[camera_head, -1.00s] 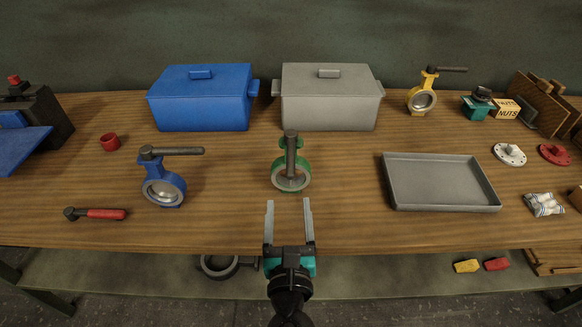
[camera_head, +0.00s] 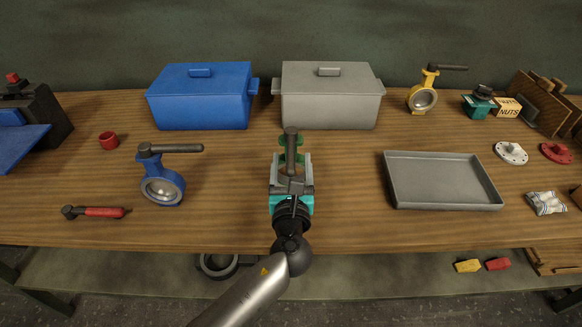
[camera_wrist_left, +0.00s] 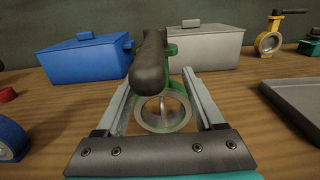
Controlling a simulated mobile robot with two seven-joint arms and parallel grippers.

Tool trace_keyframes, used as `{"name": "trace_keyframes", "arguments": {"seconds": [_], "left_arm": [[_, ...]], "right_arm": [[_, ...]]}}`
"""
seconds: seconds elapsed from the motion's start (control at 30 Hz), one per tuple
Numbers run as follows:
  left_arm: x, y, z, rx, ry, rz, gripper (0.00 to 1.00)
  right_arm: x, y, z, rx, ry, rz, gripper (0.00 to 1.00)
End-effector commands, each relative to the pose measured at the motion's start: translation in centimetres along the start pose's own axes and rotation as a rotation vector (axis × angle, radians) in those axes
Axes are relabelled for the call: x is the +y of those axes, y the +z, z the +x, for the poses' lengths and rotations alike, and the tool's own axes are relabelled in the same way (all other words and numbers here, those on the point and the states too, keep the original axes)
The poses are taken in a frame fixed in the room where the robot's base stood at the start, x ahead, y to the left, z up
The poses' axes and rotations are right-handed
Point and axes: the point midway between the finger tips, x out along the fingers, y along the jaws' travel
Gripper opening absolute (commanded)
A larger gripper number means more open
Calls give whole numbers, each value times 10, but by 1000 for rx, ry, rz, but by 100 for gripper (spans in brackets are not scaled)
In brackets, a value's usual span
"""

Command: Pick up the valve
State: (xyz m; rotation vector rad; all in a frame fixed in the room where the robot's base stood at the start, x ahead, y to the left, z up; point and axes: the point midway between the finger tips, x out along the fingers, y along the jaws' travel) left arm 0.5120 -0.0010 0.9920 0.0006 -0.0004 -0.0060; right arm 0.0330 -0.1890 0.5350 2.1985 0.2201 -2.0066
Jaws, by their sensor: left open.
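A green valve (camera_head: 291,142) with a dark lever stands upright near the middle of the bench. In the left wrist view, the green valve (camera_wrist_left: 177,80) shows its round ring between my fingers, with the lever reaching toward the camera. My left gripper (camera_head: 291,160) is open, with one finger on each side of the valve. I cannot tell whether either finger touches it. The fingers also show in the left wrist view (camera_wrist_left: 157,76). In the head view, the gripper hides the valve's lower part. A blue valve (camera_head: 162,185) stands to the left and a yellow valve (camera_head: 422,97) at the back right.
A blue lidded box (camera_head: 200,100) and a grey lidded box (camera_head: 329,100) stand behind the green valve. A grey tray (camera_head: 443,182) lies to the right. A red-handled tool (camera_head: 100,212) lies front left. Bare wood separates the green valve from the tray.

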Motion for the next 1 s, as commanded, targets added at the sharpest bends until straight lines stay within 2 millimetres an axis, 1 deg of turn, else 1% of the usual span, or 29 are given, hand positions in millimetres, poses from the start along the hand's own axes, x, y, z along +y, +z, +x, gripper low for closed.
{"name": "trace_keyframes", "arguments": {"seconds": [0.03, 0.1, 0.2, 0.3, 0.5, 0.57, 1.0], "left_arm": [[1, -2, 9, -2, 1, 1, 70], [2, -2, 19, -2, 0, -1, 70], [2, -2, 28, -1, 1, 0, 70], [2, -2, 32, -1, 1, -1, 70], [2, -1, 32, 0, 0, -1, 70], [2, -1, 32, 0, 0, -1, 64], [2, -2, 32, 0, 0, 0, 15]], "right_arm": [[0, 0, 3, 0, 0, 1, 0], [0, 0, 5, 0, 0, 1, 0], [-1, 0, 7, 0, -1, 1, 0], [-1, 0, 7, 0, -1, 2, 0], [-1, 0, 7, 1, -1, 2, 0], [-1, 0, 7, 1, -1, 2, 0], [-1, 0, 7, 1, -1, 1, 0]]}}
